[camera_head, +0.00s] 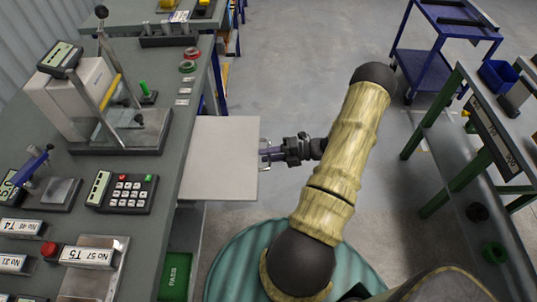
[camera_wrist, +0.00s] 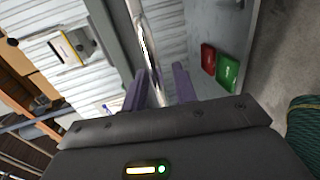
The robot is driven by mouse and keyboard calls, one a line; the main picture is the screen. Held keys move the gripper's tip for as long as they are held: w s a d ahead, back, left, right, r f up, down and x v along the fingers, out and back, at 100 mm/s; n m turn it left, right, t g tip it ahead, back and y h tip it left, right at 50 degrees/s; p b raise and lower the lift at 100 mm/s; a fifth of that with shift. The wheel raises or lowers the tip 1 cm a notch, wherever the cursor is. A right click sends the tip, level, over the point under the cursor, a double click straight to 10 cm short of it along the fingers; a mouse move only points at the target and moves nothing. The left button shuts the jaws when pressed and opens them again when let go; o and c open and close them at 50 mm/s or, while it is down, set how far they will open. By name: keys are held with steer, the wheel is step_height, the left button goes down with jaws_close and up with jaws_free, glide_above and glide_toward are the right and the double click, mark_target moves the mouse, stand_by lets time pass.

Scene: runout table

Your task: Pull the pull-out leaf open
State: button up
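The pull-out leaf (camera_head: 222,158) is a pale flat board that sticks out from the right side of the grey-green bench. A thin metal handle (camera_head: 264,178) is on its outer edge. In the wrist view the handle shows as a shiny bar (camera_wrist: 148,45) that runs down between my purple fingers. My gripper (camera_head: 268,154) is at the handle, pointing left toward the leaf. In the wrist view my gripper (camera_wrist: 160,80) has its fingers apart on either side of the bar, with a gap visible. The bar's contact with the fingers is partly hidden.
The bench (camera_head: 165,185) carries a keypad (camera_head: 122,192), a stand and labelled blocks. A green PASS bin (camera_head: 176,275) is below the leaf; a red bin (camera_wrist: 208,60) shows beside it in the wrist view. A blue cart (camera_head: 425,65) and a green-legged table stand right. Floor beyond my arm is clear.

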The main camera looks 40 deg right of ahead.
steer(key=b+v, duration=0.2)
steer(key=v, duration=1.5)
steer(key=shift+d, duration=0.2)
steer(key=shift+s+a+r, duration=0.1)
steer(key=w+a+r+m+g+h+p, duration=0.1)
steer(key=a+r+m+g+h+p, duration=0.1)
steer(key=a+r+m+h, duration=0.2)
steer(key=w+a+r+m+g+h+p, duration=0.1)
steer(key=a+r+m+g+h+p, duration=0.1)
steer(key=a+r+m, duration=0.9)
steer(key=w+a+r+m+g+h+p, duration=0.1)
steer(key=a+r+m+h+p, duration=0.3)
steer(key=a+m, duration=0.9)
steer(key=a+r+g+h, duration=0.1)
steer(key=a+r+h, duration=0.1)
steer(key=a+r, duration=0.2)
steer(key=shift+a+m+g+h, duration=0.25)
steer(key=shift+m+g+h, duration=0.05)
steer(key=shift+m, duration=0.1)
